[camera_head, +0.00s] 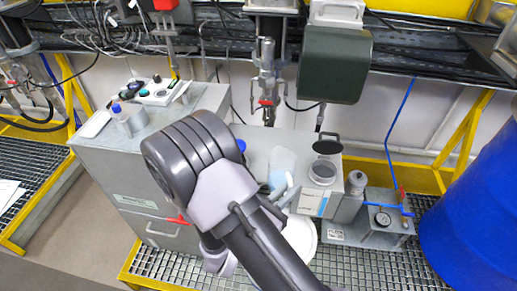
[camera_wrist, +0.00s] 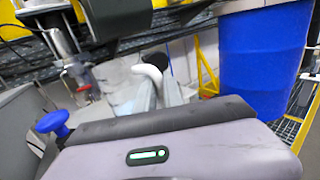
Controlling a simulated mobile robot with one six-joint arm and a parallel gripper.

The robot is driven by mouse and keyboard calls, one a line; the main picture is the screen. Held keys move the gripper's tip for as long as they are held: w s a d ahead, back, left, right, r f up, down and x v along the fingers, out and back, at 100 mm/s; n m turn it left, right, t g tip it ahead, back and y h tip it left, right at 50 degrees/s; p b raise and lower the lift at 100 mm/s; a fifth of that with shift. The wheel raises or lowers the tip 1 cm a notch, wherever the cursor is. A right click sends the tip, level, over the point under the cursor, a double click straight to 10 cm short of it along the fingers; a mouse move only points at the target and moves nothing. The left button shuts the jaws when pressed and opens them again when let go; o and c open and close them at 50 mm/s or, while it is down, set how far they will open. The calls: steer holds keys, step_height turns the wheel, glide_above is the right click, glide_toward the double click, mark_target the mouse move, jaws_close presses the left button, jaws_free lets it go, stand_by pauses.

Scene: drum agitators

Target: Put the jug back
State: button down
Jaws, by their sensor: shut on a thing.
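The jug is a pale, translucent vessel. In the head view its body (camera_head: 283,160) shows just right of my arm, above the grey bench top; whether it touches the bench is unclear. In the wrist view the jug (camera_wrist: 122,84) stands roughly upright beyond my wrist, with a curved white handle at its right. My gripper (camera_wrist: 160,93) is shut on the jug at its handle side. In the head view my arm hides most of the gripper and the lower part of the jug.
A container with an open black lid (camera_head: 323,172) stands close right of the jug. A grey cabinet (camera_head: 135,165) with bottles stands left. A dark motor housing (camera_head: 335,65) hangs above.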

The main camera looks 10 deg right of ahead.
mark_target(284, 158)
steer(key=shift+w+d+f+b, duration=0.55)
steer(key=shift+w+f+b, duration=0.35)
steer(key=shift+w, duration=1.65)
steer(key=shift+w+d+f+b, duration=0.65)
steer(key=shift+w+b, duration=0.5)
steer(key=shift+w, duration=1.35)
steer(key=shift+w+d+f+b, duration=0.45)
steer(key=shift+w+f+b, duration=0.5)
steer(key=shift+w, duration=1.6)
steer(key=shift+f, duration=0.15)
steer(key=c, duration=1.5)
jaws_free()
